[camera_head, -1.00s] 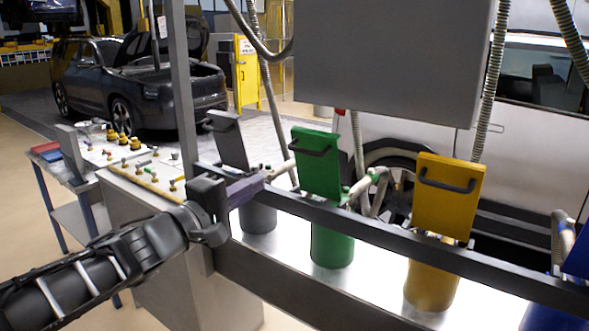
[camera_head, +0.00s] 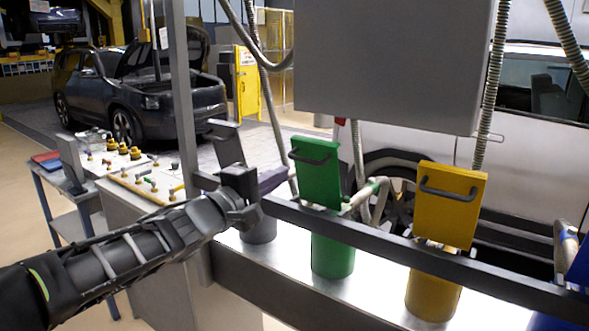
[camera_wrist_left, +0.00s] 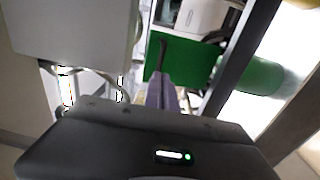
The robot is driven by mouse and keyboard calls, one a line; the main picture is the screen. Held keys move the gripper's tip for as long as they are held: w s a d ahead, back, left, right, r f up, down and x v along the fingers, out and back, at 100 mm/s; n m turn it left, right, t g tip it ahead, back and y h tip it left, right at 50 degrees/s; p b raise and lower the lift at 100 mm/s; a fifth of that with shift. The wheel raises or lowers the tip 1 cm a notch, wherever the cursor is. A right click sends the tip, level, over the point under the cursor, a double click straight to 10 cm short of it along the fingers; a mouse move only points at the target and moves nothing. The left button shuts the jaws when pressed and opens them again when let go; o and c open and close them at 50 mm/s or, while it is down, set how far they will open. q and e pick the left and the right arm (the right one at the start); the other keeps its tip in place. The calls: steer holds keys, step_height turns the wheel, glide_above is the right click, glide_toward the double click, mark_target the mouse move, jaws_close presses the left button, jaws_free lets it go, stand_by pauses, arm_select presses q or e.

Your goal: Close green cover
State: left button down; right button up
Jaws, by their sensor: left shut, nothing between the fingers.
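The green cover (camera_head: 317,182) stands raised, slightly tilted, with a dark handle near its top. Below it is the green cylindrical container (camera_head: 332,256), partly hidden by a dark rail. My left gripper (camera_head: 277,178) is shut and empty, just left of the green cover, above the grey container. In the left wrist view, the green cover (camera_wrist_left: 196,62) lies just beyond my purple-grey fingers (camera_wrist_left: 162,84). Its dark handle runs close to the fingertips. I cannot tell whether they touch. My right gripper is not in view.
The dark rail (camera_head: 385,240) runs across in front of the containers. A yellow cover (camera_head: 450,205) stands raised to the right, and a grey cover (camera_head: 226,143) to the left. A large grey box (camera_head: 395,65) hangs above. Hoses (camera_head: 487,90) run behind.

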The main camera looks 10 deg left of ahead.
mark_target(303, 161)
arm_select(q)
steer(key=x, duration=0.6)
